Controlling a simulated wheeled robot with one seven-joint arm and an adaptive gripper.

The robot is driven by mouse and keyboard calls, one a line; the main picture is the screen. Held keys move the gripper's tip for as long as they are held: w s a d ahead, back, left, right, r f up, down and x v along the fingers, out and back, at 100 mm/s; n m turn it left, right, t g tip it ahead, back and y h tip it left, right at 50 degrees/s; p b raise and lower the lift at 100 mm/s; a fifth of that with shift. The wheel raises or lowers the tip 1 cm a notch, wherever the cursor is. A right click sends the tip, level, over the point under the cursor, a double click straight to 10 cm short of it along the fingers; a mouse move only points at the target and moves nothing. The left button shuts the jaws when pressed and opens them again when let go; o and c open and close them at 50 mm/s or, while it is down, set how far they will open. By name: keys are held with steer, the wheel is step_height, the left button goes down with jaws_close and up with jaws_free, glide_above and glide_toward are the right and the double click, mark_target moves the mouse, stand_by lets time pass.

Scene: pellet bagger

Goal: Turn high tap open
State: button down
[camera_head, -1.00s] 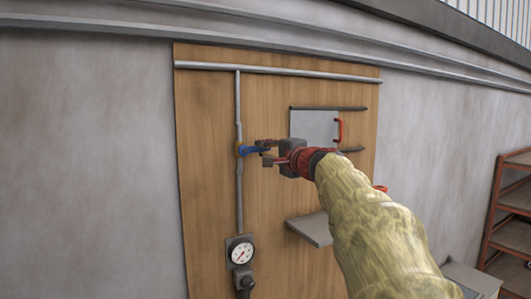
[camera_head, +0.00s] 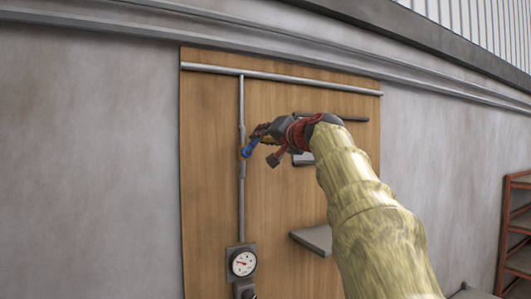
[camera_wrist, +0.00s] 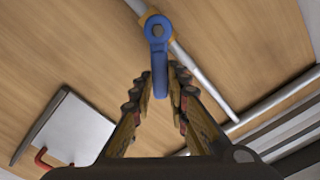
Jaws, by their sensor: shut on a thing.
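The tap has a blue lever handle (camera_head: 247,151) on a thin vertical grey pipe (camera_head: 241,190) on a wooden board. In the head view the lever slants up and to the right from the pipe. In the wrist view the blue lever (camera_wrist: 158,60) reaches down between the fingers, at a slant to the pipe. My gripper (camera_wrist: 160,82) is shut on the lever's free end, one finger on each side. In the head view my gripper (camera_head: 262,136) hides that end.
A pressure gauge (camera_head: 242,262) sits low on the pipe. A grey shelf (camera_head: 316,239) juts out below my arm. A grey hatch (camera_wrist: 75,130) with a red handle (camera_wrist: 42,158) lies near the gripper. A rack (camera_head: 518,230) stands at the right.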

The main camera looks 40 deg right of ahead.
mark_target(244, 132)
steer(key=shift+w+a+r+n+b, duration=0.2)
steer(key=shift+a+n+b, duration=0.55)
steer(key=shift+n, duration=0.6)
steer(key=shift+w+a+r+n+b, duration=0.2)
steer(key=shift+a+n+b, duration=0.45)
steer(key=shift+n, duration=0.65)
steer(key=shift+w+a+r+n+b, duration=0.15)
steer(key=shift+a+n+b, duration=0.35)
steer(key=shift+n+b, duration=0.65)
steer(key=shift+n, duration=0.4)
steer(key=c, duration=1.7)
jaws_free()
steer(key=shift+r, duration=0.15)
steer(key=shift+s, duration=0.1)
steer(key=v, duration=1.2)
